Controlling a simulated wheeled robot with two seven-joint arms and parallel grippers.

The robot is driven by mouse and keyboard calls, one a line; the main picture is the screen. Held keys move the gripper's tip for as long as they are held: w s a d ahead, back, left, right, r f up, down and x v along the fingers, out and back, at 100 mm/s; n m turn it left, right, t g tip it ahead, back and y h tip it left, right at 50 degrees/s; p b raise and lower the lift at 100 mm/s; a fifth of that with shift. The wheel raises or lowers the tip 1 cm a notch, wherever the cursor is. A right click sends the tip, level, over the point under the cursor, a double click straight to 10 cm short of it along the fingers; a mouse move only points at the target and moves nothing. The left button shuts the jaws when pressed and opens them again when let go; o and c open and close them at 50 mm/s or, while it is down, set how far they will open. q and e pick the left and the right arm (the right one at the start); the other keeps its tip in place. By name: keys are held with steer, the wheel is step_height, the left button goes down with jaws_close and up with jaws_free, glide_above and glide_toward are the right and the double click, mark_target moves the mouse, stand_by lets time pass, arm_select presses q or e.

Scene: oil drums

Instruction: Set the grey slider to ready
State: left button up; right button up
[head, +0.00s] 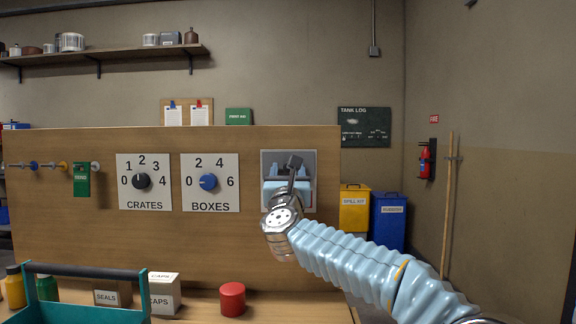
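A square grey panel (309,156) is fixed on the wooden board, right of the BOXES dial. My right gripper (288,180) is in front of it and covers most of it. A dark block (294,160) on a thin stalk shows at the gripper; I cannot tell whether it is a handle or part of my gripper. No grey slider shows clearly here, and any marks or setting on the panel are hidden or too small to read. Whether the fingers are open or touching anything is unclear. My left gripper is out of view.
The CRATES dial (141,181) and BOXES dial (208,182) are left of the panel. Several pegs with coloured discs and a green tag (82,179) are at far left. A red cylinder (232,299), a CAPS box (163,294) and a teal carrier (85,272) stand below.

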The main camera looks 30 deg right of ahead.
steer(key=shift+w, duration=0.1)
jaws_close()
stand_by(0.3)
arm_select(q)
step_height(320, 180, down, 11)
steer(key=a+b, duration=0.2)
steer(key=b, duration=0.9)
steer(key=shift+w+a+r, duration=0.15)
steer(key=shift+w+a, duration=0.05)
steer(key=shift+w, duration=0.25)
arm_select(e)
step_height(320, 180, down, 9)
steer(key=shift+w+r, duration=0.1)
jaws_free()
steer(key=shift+r, duration=0.1)
